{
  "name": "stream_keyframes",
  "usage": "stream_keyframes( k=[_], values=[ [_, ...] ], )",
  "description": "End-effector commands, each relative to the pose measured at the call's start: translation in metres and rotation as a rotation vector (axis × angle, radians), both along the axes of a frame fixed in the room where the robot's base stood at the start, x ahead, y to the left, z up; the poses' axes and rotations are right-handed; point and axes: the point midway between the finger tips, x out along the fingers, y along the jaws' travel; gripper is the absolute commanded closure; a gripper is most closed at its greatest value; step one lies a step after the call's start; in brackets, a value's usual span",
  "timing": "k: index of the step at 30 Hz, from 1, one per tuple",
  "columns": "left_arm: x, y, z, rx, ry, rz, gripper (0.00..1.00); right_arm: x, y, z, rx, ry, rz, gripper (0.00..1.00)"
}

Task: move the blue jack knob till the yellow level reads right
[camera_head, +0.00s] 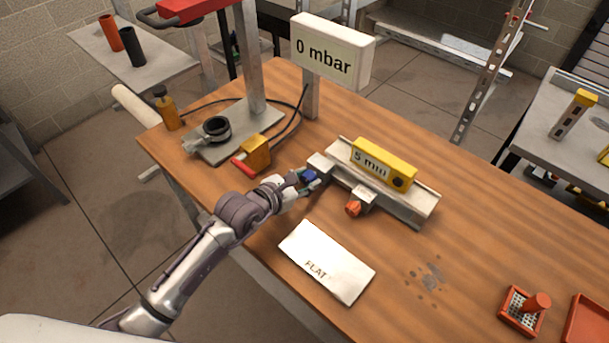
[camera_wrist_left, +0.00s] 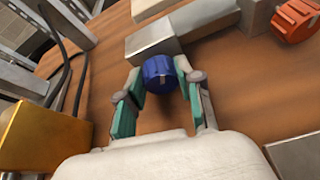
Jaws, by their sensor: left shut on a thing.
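The blue jack knob (camera_head: 309,177) sits at the left end of a grey metal rail fixture (camera_head: 405,208). It also shows in the left wrist view (camera_wrist_left: 160,74), with a pale mark on its face. My left gripper (camera_head: 300,182) is shut on the blue knob, with a teal-padded finger on each side of it in the left wrist view (camera_wrist_left: 158,92). The yellow level (camera_head: 384,165) lies on top of the rail and its display reads "5 mm/" with the last part hard to read. My right gripper is not in view.
An orange knob (camera_head: 353,208) sticks out from the rail's front. A white card marked "FLAT" (camera_head: 327,262) lies in front. A "0 mbar" sign (camera_head: 332,52) stands behind, and a yellow block with a red lever (camera_head: 255,153) is left of the gripper. Red trays (camera_head: 522,311) lie front right.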

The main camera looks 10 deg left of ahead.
Motion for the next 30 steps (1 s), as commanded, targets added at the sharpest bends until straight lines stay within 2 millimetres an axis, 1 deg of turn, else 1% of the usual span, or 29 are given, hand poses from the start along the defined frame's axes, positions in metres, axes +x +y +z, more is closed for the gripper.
stream_keyframes(
  k=[6, 12, 27, 28, 30],
  values=[
    [-0.0009, -0.0012, 0.0005, 0.096, -0.072, 0.001, 0.99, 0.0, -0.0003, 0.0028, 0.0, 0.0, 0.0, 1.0],
    [-0.0009, -0.0016, 0.0005, 0.149, -0.11, 0.001, 0.99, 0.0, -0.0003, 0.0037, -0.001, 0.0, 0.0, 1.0],
    [-0.0008, -0.0012, 0.0001, 0.169, -0.125, 0.0, 0.99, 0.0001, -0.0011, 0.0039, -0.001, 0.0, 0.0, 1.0],
    [-0.0008, -0.0012, 0.0001, 0.169, -0.125, 0.0, 0.62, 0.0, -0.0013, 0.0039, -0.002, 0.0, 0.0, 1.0],
    [-0.0009, -0.0013, 0.0001, 0.169, -0.125, 0.0, 0.51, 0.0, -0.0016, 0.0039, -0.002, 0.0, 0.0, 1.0]
  ],
)
